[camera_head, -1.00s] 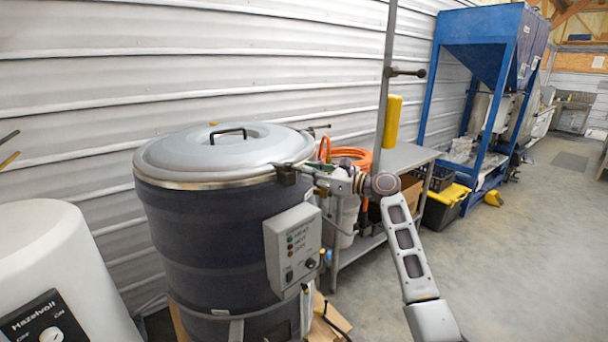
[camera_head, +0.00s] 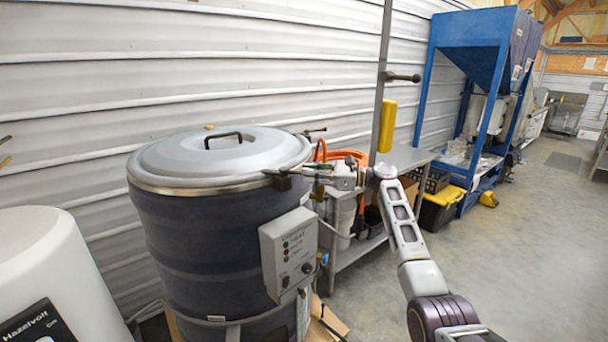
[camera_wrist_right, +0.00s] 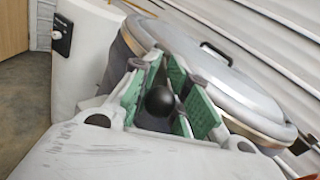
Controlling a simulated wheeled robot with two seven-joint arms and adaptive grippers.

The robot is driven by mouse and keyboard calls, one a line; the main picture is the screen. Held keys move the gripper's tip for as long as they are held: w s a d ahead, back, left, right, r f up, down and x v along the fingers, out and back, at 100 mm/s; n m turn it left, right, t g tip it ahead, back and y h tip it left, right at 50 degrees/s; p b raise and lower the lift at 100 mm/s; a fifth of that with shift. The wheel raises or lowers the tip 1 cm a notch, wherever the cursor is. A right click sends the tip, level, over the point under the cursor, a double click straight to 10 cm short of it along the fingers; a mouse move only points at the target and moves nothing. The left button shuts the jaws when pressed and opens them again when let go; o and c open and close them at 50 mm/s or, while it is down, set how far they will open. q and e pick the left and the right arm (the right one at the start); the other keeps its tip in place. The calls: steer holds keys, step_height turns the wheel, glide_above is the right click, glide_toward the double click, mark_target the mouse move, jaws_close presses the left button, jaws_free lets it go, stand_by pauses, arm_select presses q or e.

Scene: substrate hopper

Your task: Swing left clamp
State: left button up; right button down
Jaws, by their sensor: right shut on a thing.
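The dark drum (camera_head: 215,245) stands upright with a round grey lid (camera_head: 215,155) on its rim. A dark clamp (camera_head: 282,180) sits at the lid's right edge, beside my right gripper (camera_head: 322,173). In the right wrist view, my right gripper (camera_wrist_right: 165,95) has its green-padded fingers on both sides of a black ball knob (camera_wrist_right: 160,101), shut on it. The knob looks like the end of the clamp's handle; the rest of the handle is hidden. Another clamp (camera_head: 314,131) shows at the lid's back right. My left gripper is not in view.
A control box (camera_head: 289,252) is fixed to the drum's front right. A white rounded tank (camera_head: 40,250) stands close at left. A metal table (camera_head: 405,158), an upright post (camera_head: 382,90) and a blue hopper frame (camera_head: 470,45) are at right. Open floor (camera_head: 520,250) lies at right.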

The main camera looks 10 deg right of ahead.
steer(key=shift+w+d+f, duration=0.1)
steer(key=shift+d+f, duration=0.1)
steer(key=shift+d, duration=0.05)
steer(key=c, duration=1.6)
jaws_free()
steer(key=shift+c, duration=0.2)
steer(key=shift+o, duration=0.8)
steer(key=shift+d, duration=0.25)
steer(key=shift+a+r, duration=0.15)
steer(key=shift+a, duration=0.05)
steer(key=v, duration=1.2)
steer(key=shift+d, duration=0.2)
